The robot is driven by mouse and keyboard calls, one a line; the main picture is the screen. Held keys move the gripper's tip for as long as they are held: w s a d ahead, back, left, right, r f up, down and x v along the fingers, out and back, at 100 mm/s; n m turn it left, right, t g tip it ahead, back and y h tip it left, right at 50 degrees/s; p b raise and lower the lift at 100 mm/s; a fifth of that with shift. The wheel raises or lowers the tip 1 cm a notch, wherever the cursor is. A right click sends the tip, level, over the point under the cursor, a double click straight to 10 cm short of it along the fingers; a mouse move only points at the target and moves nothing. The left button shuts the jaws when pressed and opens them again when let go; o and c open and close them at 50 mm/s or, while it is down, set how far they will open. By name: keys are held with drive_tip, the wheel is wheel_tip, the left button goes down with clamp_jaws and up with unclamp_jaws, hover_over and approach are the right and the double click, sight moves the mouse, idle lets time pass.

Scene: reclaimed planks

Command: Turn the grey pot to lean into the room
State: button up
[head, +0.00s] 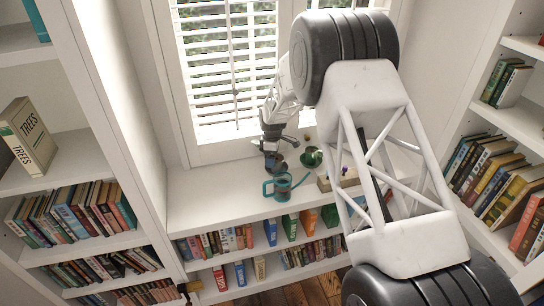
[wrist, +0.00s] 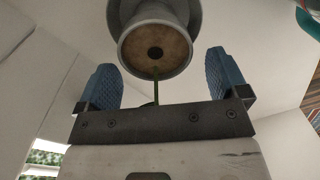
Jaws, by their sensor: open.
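The grey pot (wrist: 153,12) shows at the top middle of the wrist view. Its round tan face with a dark centre is turned to the camera, and a thin green stem runs from it toward my gripper. My gripper (wrist: 161,66) is open, with one blue ridged finger on each side, and the pot lies ahead of the gap. No contact shows. In the head view my gripper (head: 272,150) points down over the white sill beside green leaves; it largely hides the pot there.
A teal watering can (head: 283,188) stands just in front of my gripper. The window blinds (head: 225,65) are behind. The sill's left part is clear.

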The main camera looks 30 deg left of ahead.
drive_tip(key=shift+r, duration=0.1)
drive_tip(key=shift+w+r, duration=0.15)
drive_tip(key=shift+r, duration=3.65)
